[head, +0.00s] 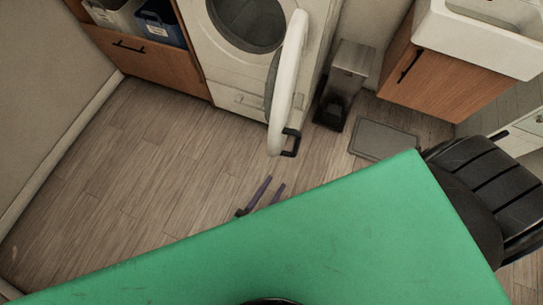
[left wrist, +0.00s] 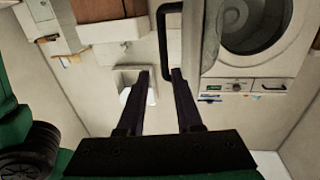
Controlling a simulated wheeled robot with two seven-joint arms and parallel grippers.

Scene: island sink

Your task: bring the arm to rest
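My left gripper (head: 275,183) shows only by its two dark fingers, past the edge of the green part of my own body in the head view. The fingers are apart with nothing between them. In the left wrist view the left gripper (left wrist: 159,72) also has its fingers spread and empty. The rest of the left arm is hidden in the head view. My right gripper is not in view.
A white washing machine (head: 221,63) has its round door (head: 287,75) swung open, with a black handle (head: 291,143). A pedal bin (head: 350,72), a grey floor mat (head: 383,139) and a sink (head: 485,32) stand to the right. Wooden floor (head: 130,170) is clear at left.

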